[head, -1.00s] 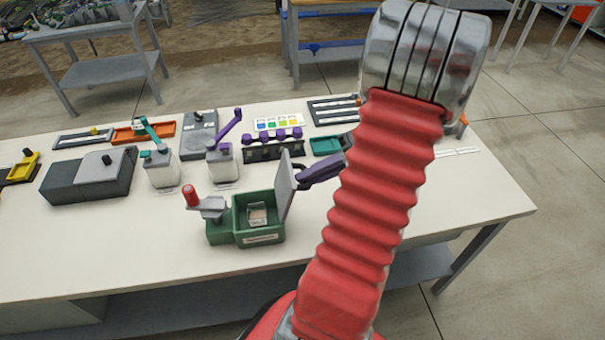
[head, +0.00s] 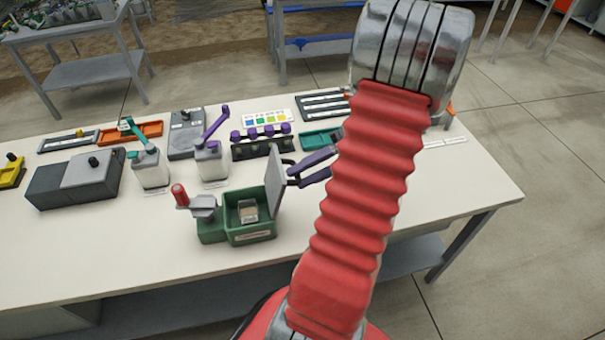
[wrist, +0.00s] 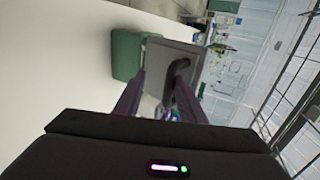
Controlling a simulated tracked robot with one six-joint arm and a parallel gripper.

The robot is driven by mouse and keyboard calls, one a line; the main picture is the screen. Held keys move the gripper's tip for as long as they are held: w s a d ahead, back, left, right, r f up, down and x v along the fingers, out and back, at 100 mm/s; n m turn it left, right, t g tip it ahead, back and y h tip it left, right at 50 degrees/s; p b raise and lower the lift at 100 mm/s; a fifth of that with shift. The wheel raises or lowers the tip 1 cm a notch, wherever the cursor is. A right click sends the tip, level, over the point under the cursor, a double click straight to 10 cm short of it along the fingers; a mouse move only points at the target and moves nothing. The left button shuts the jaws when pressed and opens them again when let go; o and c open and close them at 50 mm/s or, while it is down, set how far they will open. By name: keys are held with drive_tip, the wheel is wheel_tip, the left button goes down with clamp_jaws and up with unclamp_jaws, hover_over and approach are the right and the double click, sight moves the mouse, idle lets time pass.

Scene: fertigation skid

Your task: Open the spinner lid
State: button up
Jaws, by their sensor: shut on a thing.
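The spinner is a green box (head: 250,238) with an open top on the white table in the head view. A small light block (head: 248,211) lies inside it. Its grey lid (head: 273,182) stands about upright at the box's right side, raised off the opening. In the wrist view the lid (wrist: 163,62) shows as a grey panel with a dark curved handle (wrist: 176,72). My gripper (head: 291,172), with purple fingers, is at the lid's right face. In the wrist view it (wrist: 166,92) is shut on the handle. The fingertips' exact contact is partly hidden.
A grey crank arm with a red knob (head: 180,195) stands at the box's left. Two bottles with a teal (head: 150,168) and a purple lever (head: 211,165) stand behind. A black rack with purple knobs (head: 262,147) is beyond. The table front is clear.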

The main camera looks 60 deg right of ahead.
drive_tip(key=v, duration=1.3)
drive_tip(key=shift+s+d, duration=0.2)
drive_tip(key=shift+s, duration=0.1)
drive_tip(key=shift+s+r, duration=0.1)
idle(0.5)
